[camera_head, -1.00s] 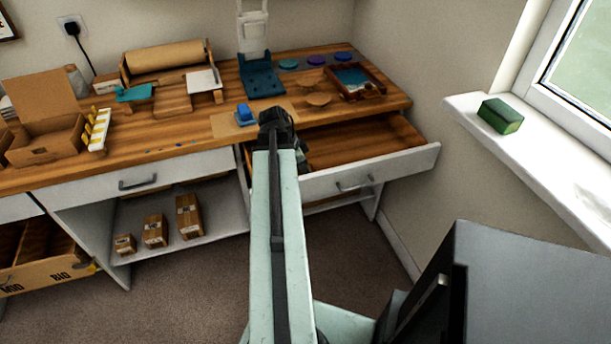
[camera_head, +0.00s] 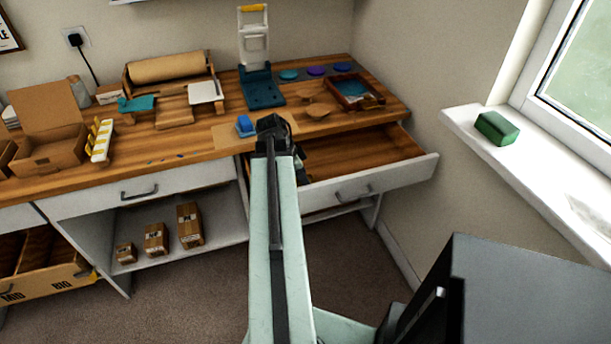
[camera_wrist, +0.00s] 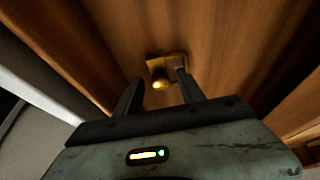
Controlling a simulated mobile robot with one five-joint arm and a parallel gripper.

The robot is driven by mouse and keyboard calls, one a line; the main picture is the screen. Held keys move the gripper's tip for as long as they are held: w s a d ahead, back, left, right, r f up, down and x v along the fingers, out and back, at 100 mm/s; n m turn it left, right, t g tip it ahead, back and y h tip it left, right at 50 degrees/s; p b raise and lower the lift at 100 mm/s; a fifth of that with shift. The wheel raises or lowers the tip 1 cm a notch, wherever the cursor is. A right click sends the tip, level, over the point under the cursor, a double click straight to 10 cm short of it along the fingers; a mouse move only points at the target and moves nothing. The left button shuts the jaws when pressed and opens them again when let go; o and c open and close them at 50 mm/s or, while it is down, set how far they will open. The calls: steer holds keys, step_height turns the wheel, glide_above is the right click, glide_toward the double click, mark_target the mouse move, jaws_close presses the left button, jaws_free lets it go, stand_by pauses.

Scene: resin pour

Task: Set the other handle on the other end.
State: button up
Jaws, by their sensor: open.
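In the wrist view a small brass-coloured handle (camera_wrist: 161,82) lies on the wooden floor of the open drawer. My gripper (camera_wrist: 160,90) is open, with its two dark fingers to either side of the handle's near end. I cannot tell whether they touch it. In the head view my gripper is mostly hidden behind my arm, inside the drawer (camera_head: 405,146). A dark red-brown tray (camera_head: 380,88) with a teal patch sits on the bench at the back right. A small yellowish piece seems to show at its front right end, too small to tell clearly.
The drawer's walls stand close around my gripper. A blue block (camera_head: 245,126) lies on a brown sheet by the bench edge. A teal-based stand (camera_head: 262,88), coloured discs (camera_head: 315,71) and a small wooden disc (camera_head: 318,111) are behind. A green sponge (camera_head: 497,128) lies on the windowsill.

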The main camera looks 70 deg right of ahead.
steer(key=p+v, duration=0.8)
steer(key=v, duration=0.2)
steer(key=shift+r, duration=0.1)
steer(key=w+a+f+n+t, duration=0.1)
steer(key=w+a+n+t, duration=0.1)
steer(key=w+a+n, duration=1.35)
steer(key=w+a+n+y, duration=0.1)
steer(key=w+a+n, duration=0.3)
steer(key=a, duration=0.8)
steer(key=w+a+n+t+y, duration=0.1)
steer(key=w+a+n, duration=0.3)
steer(key=a, duration=0.9)
steer(key=w+a+n, duration=0.4)
steer(key=w+a, duration=0.3)
steer(key=a, duration=0.5)
steer(key=shift+w+a+f+n+t+y, duration=0.3)
steer(key=shift+w+f+n+y, duration=0.05)
steer(key=shift+w+f+y, duration=0.05)
